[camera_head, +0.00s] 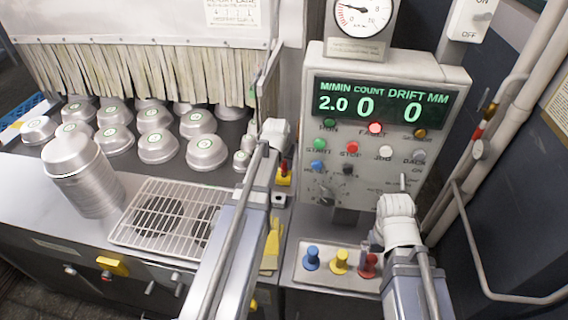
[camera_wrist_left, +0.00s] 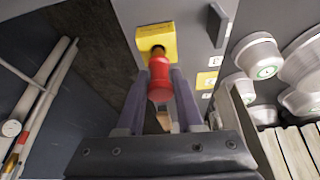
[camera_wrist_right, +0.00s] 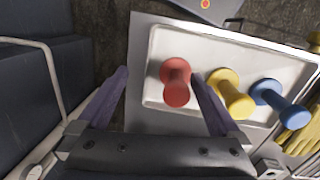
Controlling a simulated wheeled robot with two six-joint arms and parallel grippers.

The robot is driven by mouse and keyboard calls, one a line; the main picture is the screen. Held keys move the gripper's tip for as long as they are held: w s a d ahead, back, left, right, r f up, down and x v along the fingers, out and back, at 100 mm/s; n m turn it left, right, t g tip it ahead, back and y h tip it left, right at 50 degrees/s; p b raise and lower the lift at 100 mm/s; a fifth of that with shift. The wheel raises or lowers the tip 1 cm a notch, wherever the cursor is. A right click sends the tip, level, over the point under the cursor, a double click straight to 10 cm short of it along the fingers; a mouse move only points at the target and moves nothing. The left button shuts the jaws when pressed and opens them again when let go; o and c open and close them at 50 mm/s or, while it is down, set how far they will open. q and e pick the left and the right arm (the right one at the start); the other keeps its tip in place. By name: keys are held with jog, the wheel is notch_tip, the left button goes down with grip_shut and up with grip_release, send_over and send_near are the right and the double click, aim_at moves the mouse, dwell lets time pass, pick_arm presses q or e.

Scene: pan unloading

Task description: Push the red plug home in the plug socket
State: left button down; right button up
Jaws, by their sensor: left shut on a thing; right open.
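The red plug (camera_wrist_left: 159,80) is between the fingers of my left gripper (camera_wrist_left: 158,92), which is shut on it. Its far end is at the dark hole of the yellow plug socket (camera_wrist_left: 156,38). I cannot tell how deep it sits. In the head view the red plug (camera_head: 284,168) and yellow socket (camera_head: 285,181) show small beside the control panel. My right gripper (camera_wrist_right: 160,76) is open and empty above the tray, with a red peg (camera_wrist_right: 176,82) showing between its fingers, closer to the right one.
The tray (camera_head: 312,279) also holds a yellow peg (camera_head: 340,262) and a blue peg (camera_head: 312,258). The control panel (camera_head: 350,175) stands behind it, with a red lamp lit. Several upturned pans (camera_head: 158,147), a pan stack (camera_head: 92,180) and a wire rack (camera_head: 140,232) are at left.

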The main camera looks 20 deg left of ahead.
pick_arm(q)
jog(key=shift+f+b, duration=1.1)
jog(key=shift+f, duration=0.1)
pick_arm(e)
jog(key=shift+f, duration=1.15)
pick_arm(q)
jog(key=shift+c, duration=2.4)
grip_release()
jog(key=shift+r, duration=0.15)
pick_arm(e)
jog(key=shift+r, duration=0.1)
pick_arm(q)
jog(key=p+v, duration=0.7)
jog(key=shift+s+r, duration=0.15)
jog(key=shift+r, duration=0.25)
pick_arm(e)
notch_tip(320, 180, up, 7)
pick_arm(q)
jog(key=shift+f, duration=0.2)
